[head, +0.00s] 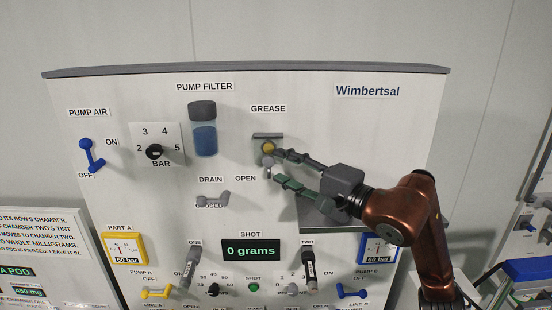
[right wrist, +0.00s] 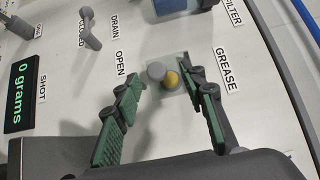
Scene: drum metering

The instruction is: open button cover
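Under the GREASE label, a small square fitting (head: 268,137) on the white panel holds a round yellow button (head: 268,147). A grey ball-shaped knob (head: 267,161) sits just below the button. In the right wrist view, the yellow button (right wrist: 171,79) and grey knob (right wrist: 156,72) sit side by side over a pale, see-through-looking square plate (right wrist: 178,91). My right gripper (head: 273,168) is open, its fingers spread on either side of the knob in both views. Whether a finger touches it I cannot tell. My left gripper is not in view.
The panel (head: 330,120) also carries a blue pump filter (head: 204,137), a BAR knob (head: 154,151), a blue pump air lever (head: 91,155) and a grey drain lever (head: 213,198). The display (head: 250,250) reads 0 grams. A grey shelf (head: 325,214) lies under my right gripper.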

